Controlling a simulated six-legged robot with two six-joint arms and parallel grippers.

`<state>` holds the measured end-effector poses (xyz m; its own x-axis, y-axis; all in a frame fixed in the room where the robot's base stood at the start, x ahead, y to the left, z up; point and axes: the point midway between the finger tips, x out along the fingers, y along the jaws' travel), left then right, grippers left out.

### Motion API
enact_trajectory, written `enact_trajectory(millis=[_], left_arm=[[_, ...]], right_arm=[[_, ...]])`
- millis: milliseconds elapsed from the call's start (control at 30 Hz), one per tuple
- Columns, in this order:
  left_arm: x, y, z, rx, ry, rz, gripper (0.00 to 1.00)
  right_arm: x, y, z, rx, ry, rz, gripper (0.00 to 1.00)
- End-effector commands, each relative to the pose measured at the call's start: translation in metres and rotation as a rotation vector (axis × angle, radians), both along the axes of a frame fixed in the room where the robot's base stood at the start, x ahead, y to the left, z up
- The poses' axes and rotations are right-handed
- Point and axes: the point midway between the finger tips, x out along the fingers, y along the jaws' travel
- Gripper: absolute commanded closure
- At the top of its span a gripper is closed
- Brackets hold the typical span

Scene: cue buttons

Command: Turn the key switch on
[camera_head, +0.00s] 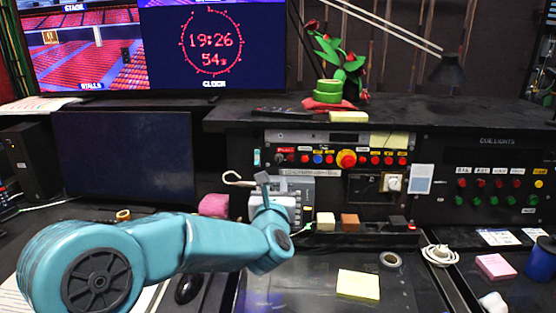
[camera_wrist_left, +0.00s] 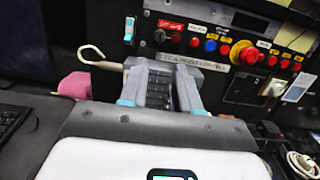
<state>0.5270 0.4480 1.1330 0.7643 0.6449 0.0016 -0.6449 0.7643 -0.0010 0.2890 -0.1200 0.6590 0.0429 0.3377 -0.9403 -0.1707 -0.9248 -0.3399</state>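No part is clearly readable as a key switch at this size. A white square plate with a round knob (camera_head: 392,182) sits on the black panel right of centre; it also shows at the right in the wrist view (camera_wrist_left: 272,87). I cannot tell whether it is the key switch. My left gripper (camera_head: 268,187) is in front of the console, left of that plate. In the wrist view its two grey fingers (camera_wrist_left: 161,88) stand apart, with a dark ribbed or keyed surface showing between them. Nothing is clearly held. My right gripper is not in view.
A row of buttons with a large red mushroom button (camera_head: 346,159) runs above. A pale blue rocker (camera_head: 257,157) is left of them. A cue lights panel (camera_head: 500,183) is at right.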

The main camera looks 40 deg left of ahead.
Motion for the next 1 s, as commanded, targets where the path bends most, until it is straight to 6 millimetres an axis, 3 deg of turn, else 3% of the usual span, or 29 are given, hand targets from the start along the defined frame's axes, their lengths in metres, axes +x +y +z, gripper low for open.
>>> enact_trajectory(millis=[300,500,700,967,1000], left_arm=[[0.058,0.049,0.003,-0.001,0.002,0.001,0.69],[0.087,0.073,0.002,0.000,0.001,-0.001,0.69],[0.099,0.083,0.001,-0.001,0.001,-0.002,0.69],[0.100,0.084,0.000,-0.001,0.001,-0.002,0.69],[0.100,0.084,0.000,-0.001,0.001,-0.002,0.78]], right_arm=[[0.000,0.000,0.032,0.000,0.000,0.000,0.57],[0.000,0.000,0.045,0.000,0.000,0.000,0.57],[0.000,0.000,0.048,0.000,0.000,0.000,0.57],[0.000,0.000,0.048,0.000,0.000,0.000,0.57],[0.000,0.000,0.048,0.000,0.000,0.000,0.57]])
